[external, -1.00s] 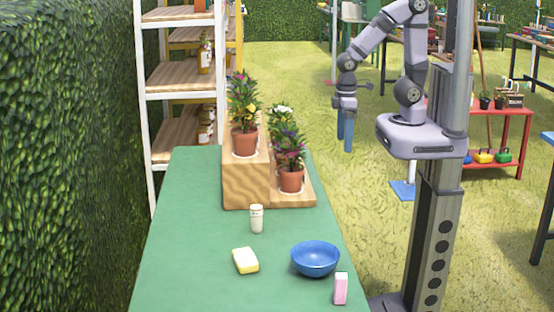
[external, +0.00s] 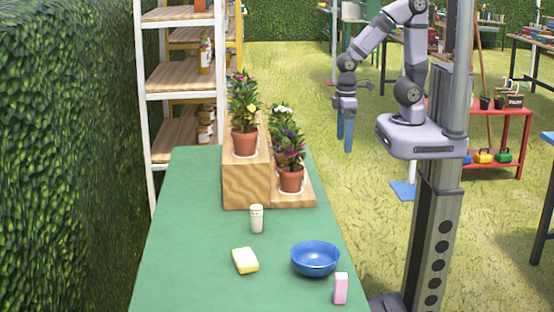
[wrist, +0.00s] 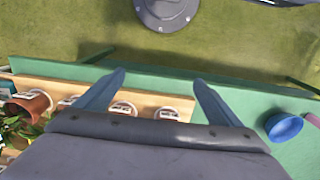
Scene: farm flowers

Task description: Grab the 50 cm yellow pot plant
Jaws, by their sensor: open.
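A plant with yellow flowers (external: 246,108) stands upright in a terracotta pot (external: 244,141) on the taller wooden step. A purple-flowered plant (external: 291,155) stands in a similar pot on the lower step, with a white-flowered plant (external: 281,111) behind it. No height label is readable. My gripper (external: 345,147) hangs fingers down, off to the right of the stand and apart from the plants. In the wrist view my gripper (wrist: 160,80) has its two blue fingers spread with nothing between them. A terracotta pot (wrist: 28,107) shows at the left there; I cannot tell which plant it holds.
The green table (external: 190,235) holds the wooden stand (external: 246,184), a white bottle (external: 256,219), a yellow sponge (external: 245,260), a blue bowl (external: 315,259) and a pink block (external: 340,288). A hedge (external: 65,150) and shelves (external: 180,75) stand left.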

